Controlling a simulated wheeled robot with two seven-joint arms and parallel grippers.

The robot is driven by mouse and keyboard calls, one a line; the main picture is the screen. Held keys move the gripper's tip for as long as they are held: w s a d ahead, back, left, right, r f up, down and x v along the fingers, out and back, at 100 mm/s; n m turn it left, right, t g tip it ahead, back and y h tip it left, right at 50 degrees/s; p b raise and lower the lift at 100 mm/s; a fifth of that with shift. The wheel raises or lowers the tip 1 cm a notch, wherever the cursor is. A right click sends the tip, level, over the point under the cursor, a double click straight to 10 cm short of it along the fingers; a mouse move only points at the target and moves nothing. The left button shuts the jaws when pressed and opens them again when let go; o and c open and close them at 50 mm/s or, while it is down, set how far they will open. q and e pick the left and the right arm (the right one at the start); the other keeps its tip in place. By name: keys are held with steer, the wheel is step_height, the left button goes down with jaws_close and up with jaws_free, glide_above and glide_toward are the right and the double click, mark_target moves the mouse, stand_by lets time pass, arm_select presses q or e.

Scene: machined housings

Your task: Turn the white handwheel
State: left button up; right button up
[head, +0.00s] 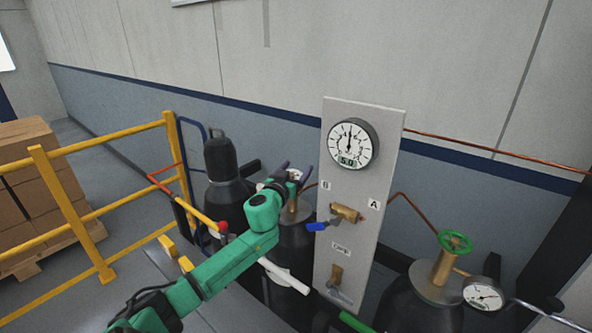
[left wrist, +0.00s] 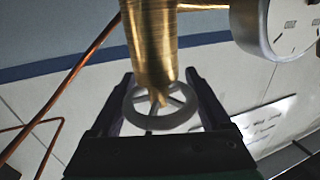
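The white handwheel (left wrist: 162,107) sits at the end of a brass valve stem (left wrist: 150,45) in the left wrist view. My left gripper (left wrist: 162,88) has one dark finger on each side of its rim. The rim nearly fills the gap; whether both fingers press on it cannot be told. In the head view, my left gripper (head: 296,170) is above a dark cylinder (head: 290,240) left of the grey panel, and only a little of the white handwheel (head: 297,174) shows between its fingers. My right gripper is not in view.
The grey panel (head: 360,225) carries a dial gauge (head: 351,143) and a blue-handled valve (head: 318,226). A green handwheel (head: 455,242) tops another cylinder at right, beside a small gauge (head: 483,294). Copper pipes run near the valve. A yellow railing (head: 75,205) stands at left.

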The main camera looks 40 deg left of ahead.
arm_select(q)
steer(key=shift+d+m+h, duration=0.1)
steer(key=shift+m+h, duration=0.2)
steer(key=shift+h, duration=0.4)
steer(key=m+h+p, duration=0.1)
steer(key=h, duration=0.1)
steer(key=d+m+h, duration=0.1)
steer(key=m+h, duration=0.1)
steer(key=h, duration=0.1)
steer(key=shift+r+m+t+p, duration=0.15)
steer(key=shift+m+t+p, duration=0.15)
steer(key=shift+t+p, duration=0.1)
steer(key=shift+d+m+g+h, duration=0.15)
steer(key=shift+m+h, duration=0.35)
steer(key=shift+h, duration=0.3)
steer(key=shift+d+m+g+h, duration=0.15)
steer(key=shift+m+h, duration=0.35)
steer(key=shift+h, duration=0.3)
steer(key=o, duration=1.2)
steer(key=shift+s, duration=0.15)
